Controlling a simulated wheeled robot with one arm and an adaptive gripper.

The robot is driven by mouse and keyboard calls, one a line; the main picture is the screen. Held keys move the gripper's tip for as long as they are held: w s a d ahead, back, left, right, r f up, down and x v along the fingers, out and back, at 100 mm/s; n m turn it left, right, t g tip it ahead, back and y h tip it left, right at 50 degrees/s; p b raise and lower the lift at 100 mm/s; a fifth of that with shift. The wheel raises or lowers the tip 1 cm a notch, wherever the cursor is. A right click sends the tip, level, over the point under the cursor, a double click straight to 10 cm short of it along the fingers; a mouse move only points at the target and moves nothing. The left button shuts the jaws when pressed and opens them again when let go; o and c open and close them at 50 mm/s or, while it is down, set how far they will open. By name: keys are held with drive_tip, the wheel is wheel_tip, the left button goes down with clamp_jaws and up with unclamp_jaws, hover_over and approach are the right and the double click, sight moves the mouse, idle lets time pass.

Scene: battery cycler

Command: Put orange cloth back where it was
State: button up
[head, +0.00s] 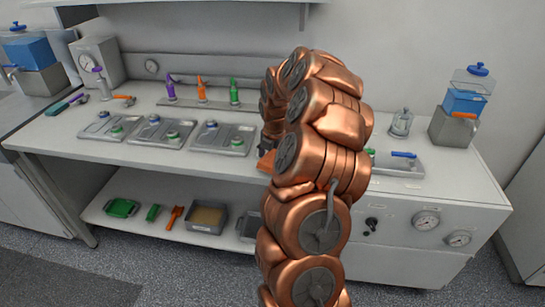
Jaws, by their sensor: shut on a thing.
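The orange cloth (266,161) shows as a small orange patch near the front edge of the bench, just left of my copper arm. My gripper (267,146) is mostly hidden behind the arm; only a dark part shows, directly above the cloth. It is shut on the orange cloth. Whether the cloth touches the bench top cannot be told.
Several grey trays with round green-topped parts, such as this one (222,138), line the bench (70,150).

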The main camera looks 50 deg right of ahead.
drive_tip(key=shift+f, duration=0.45)
drive_tip(key=shift+f, duration=0.35)
drive_tip(key=o, duration=1.6)
drive_tip(key=shift+c, duration=0.2)
drive_tip(key=shift+r, duration=0.6)
wheel_tip(320, 180, up, 11)
drive_tip(key=s+a+b, duration=0.1)
drive_tip(key=s+b, duration=0.1)
drive_tip(key=b, duration=0.1)
drive_tip(key=shift+a+r+b, duration=0.15)
drive_tip(key=shift+b, duration=0.15)
